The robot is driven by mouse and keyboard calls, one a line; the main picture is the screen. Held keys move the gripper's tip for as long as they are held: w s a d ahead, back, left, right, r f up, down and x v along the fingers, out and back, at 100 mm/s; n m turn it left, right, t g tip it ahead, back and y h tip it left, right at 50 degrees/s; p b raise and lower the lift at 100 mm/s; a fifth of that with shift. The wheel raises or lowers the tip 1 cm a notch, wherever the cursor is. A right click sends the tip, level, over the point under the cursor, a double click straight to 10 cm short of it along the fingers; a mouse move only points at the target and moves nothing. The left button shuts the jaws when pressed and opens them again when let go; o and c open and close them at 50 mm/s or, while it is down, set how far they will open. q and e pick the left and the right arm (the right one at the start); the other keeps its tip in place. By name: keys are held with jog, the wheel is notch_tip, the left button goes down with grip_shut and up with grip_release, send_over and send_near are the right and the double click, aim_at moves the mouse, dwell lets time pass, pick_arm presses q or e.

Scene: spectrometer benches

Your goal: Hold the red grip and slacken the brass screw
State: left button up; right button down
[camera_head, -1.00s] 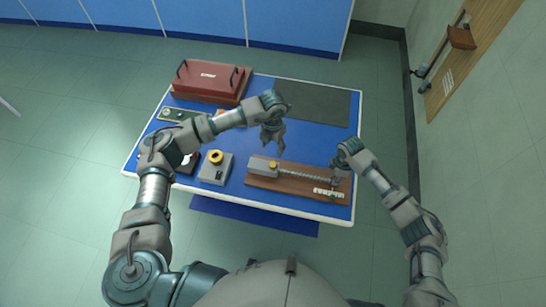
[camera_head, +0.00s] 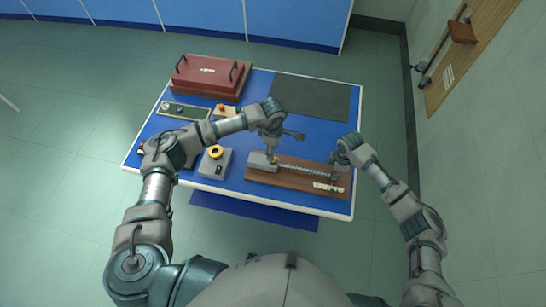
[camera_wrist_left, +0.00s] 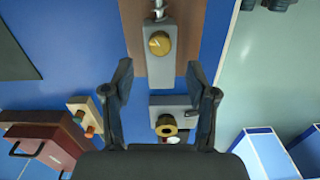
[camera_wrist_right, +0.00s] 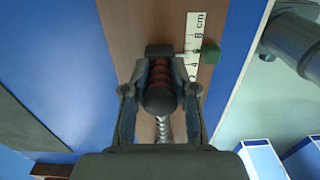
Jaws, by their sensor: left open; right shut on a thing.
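The brass screw (camera_wrist_left: 159,43) is a round knob on top of a grey block (camera_head: 260,166) at the left end of a brown board (camera_head: 300,188). My left gripper (camera_wrist_left: 160,80) is open and empty above this block; its fingertips are apart, with the screw between and just beyond them. In the head view it (camera_head: 271,150) partly covers the screw. The red grip (camera_wrist_right: 160,72) is ribbed with a dark rounded end, at the right end of the threaded rod (camera_head: 305,171). My right gripper (camera_wrist_right: 160,92) is shut around the grip; the head view mostly hides the grip.
A white scale (camera_wrist_right: 192,45) and a small green block (camera_wrist_right: 211,52) are beside the red grip. A grey box with a yellow ring (camera_head: 215,162) stands left of the board. A red case (camera_head: 208,74) and dark mat (camera_head: 310,98) lie at the back.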

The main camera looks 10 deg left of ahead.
pick_arm(q)
notch_tip(320, 180, down, 7)
jog(key=shift+r, duration=0.1)
grip_shut()
dwell(0.3)
